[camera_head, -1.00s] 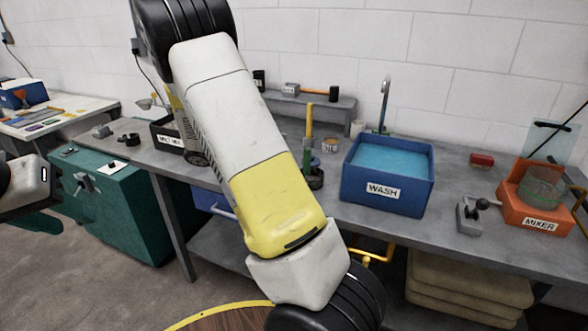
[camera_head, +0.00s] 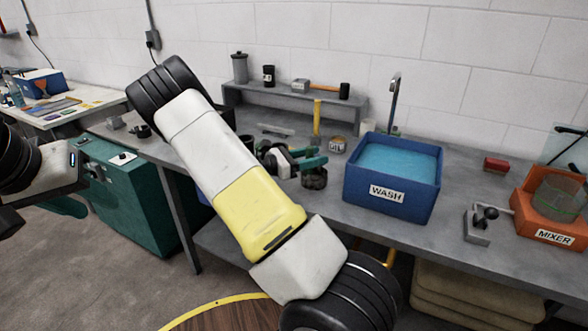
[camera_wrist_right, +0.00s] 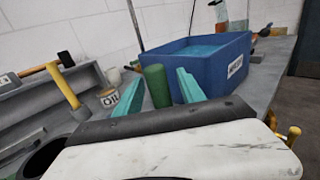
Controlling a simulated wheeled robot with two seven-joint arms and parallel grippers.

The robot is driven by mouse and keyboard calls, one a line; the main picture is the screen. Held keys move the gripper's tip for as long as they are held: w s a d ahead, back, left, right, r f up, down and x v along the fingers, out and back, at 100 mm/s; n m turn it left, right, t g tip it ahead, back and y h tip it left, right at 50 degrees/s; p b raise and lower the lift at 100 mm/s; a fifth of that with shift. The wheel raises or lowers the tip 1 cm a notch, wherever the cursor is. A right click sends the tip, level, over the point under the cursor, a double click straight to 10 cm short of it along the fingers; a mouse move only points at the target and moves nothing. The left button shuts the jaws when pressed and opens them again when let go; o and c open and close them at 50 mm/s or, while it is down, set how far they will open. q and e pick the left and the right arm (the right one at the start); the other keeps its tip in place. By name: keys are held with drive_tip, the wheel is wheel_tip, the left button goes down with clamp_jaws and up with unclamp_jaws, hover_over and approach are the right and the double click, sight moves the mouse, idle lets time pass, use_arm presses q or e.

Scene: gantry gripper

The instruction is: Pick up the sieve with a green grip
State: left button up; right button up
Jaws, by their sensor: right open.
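A green upright cylinder (camera_wrist_right: 156,86) shows in the right wrist view between the teal fingers of my right gripper (camera_wrist_right: 162,76). It looks like the sieve's green grip; the mesh part is hidden, and I cannot tell whether a finger touches it. In the head view my right gripper (camera_head: 308,158) is open over the bench, just above a dark pot (camera_head: 314,179). The grip is not clear there behind the fingers. My left gripper (camera_head: 66,207) is at the left edge, away from the bench, and its jaws are not clear.
The blue wash tub (camera_head: 389,205) stands right of my right gripper. A tin (camera_head: 337,145) and a yellow-handled hammer (camera_head: 317,118) are behind it, before a raised shelf (camera_head: 285,98). Further right are a grey lever device (camera_head: 478,225) and the orange mixer (camera_head: 548,222).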

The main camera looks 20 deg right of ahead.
drive_tip(key=shift+d, duration=0.85)
clamp_jaws()
drive_tip(key=shift+r, duration=0.1)
